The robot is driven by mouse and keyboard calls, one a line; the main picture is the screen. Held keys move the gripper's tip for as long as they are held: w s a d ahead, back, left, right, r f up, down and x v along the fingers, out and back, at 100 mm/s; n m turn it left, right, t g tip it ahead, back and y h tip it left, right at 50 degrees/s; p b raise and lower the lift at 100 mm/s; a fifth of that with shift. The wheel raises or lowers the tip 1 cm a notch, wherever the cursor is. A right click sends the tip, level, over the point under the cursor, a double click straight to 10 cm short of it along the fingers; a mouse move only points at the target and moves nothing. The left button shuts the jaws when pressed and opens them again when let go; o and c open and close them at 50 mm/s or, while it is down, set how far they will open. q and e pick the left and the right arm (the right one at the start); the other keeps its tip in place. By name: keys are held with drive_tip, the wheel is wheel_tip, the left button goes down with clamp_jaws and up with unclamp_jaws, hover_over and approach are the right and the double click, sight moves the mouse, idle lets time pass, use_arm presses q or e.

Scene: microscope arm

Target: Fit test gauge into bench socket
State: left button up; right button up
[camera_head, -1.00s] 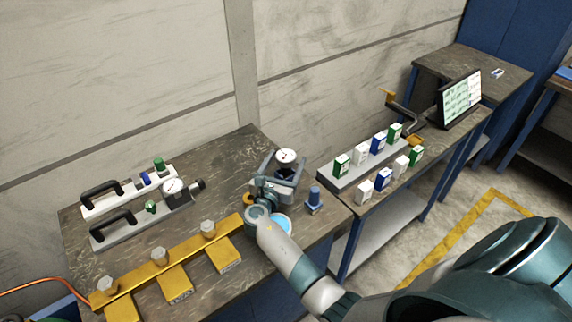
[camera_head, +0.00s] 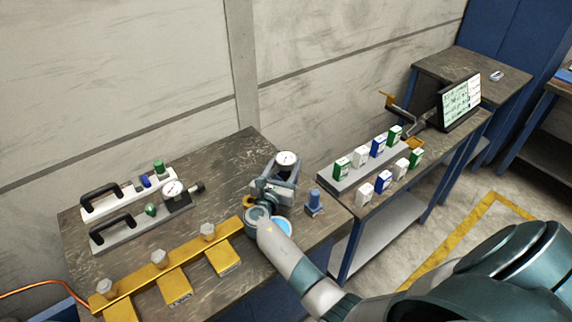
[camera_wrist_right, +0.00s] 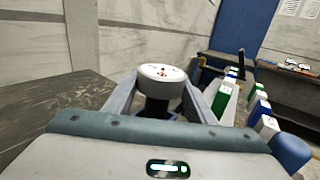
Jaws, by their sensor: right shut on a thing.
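My right gripper (camera_head: 280,173) is shut on the test gauge (camera_head: 287,159), which has a round white dial on top. The gauge is held above the right part of the dark workbench (camera_head: 235,165). In the right wrist view the gauge (camera_wrist_right: 162,76) sits upright between the two fingers, its dark body below the white head. A blue cylinder on a small grey base (camera_head: 314,201) stands just right of the gripper; I cannot tell whether it is the bench socket. The gauge's lower end is hidden by the gripper. My left gripper is out of view.
A yellow manifold (camera_head: 185,265) with hex fittings lies along the front left. Two handled plates (camera_head: 125,235) stand behind it, one with another dial. A grey rack (camera_head: 345,183) and several small boxes (camera_head: 383,181) stand on the bench to the right.

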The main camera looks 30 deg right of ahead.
sight(286, 158)
drive_tip(key=shift+r, duration=0.2)
drive_tip(key=shift+r, duration=0.65)
wheel_tip(286, 158, up, 2)
drive_tip(key=shift+r+b, duration=0.25)
drive_tip(key=shift+b, duration=0.3)
drive_tip(key=s+d+r+b, duration=0.1)
drive_tip(key=s+d+r, duration=0.2)
drive_tip(key=s+r, duration=0.4)
drive_tip(key=s, duration=0.4)
drive_tip(key=shift+d, duration=0.35)
